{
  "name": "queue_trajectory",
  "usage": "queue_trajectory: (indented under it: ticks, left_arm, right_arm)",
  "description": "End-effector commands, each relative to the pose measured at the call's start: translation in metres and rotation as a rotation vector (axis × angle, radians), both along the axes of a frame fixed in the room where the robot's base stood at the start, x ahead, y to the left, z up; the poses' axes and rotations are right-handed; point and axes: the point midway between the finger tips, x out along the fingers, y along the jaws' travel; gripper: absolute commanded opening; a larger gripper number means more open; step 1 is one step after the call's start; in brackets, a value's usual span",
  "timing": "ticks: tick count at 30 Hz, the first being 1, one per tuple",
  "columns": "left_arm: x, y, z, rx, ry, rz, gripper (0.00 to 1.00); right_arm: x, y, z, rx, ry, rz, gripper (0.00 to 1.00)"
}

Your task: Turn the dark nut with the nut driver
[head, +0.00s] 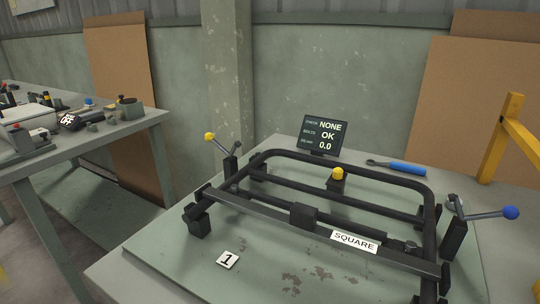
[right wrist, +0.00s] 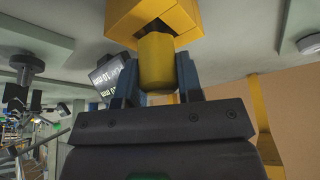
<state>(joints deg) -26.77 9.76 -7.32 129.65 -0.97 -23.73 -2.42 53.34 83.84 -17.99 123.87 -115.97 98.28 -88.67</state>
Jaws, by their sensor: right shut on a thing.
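In the right wrist view my right gripper (right wrist: 157,85) is shut on a yellow cylindrical handle (right wrist: 157,62), with one blue finger on each side. The handle looks like the nut driver's, but no shaft or socket shows. Its far end meets a yellow block (right wrist: 120,18) with a dark opening; I cannot tell whether it sits inside. In the head view the black lounger frame (head: 365,166) lies on the bench, with a plate marked SQUARE (head: 354,241). I cannot make out the dark nut. Neither gripper shows in the head view.
A yellow stand (head: 495,140) rises at the bench's right. A blue-handled wrench (head: 405,167) lies behind the frame, near a small display (head: 324,134). Clamps with a yellow knob (head: 209,136) and a blue knob (head: 511,212) flank the frame. A cluttered table (head: 75,150) stands left.

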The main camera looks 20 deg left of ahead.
Motion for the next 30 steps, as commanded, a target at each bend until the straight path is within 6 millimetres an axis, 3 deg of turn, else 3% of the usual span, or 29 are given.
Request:
queue_trajectory:
  ticks: [18, 30]
  left_arm:
    - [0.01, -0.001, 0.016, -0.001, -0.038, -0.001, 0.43]
    - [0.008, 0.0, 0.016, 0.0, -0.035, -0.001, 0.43]
  right_arm:
    - [0.0, 0.0, 0.042, -0.001, -0.005, -0.001, 0.08]
    - [0.0, 0.006, 0.043, 0.003, -0.001, 0.024, 0.08]
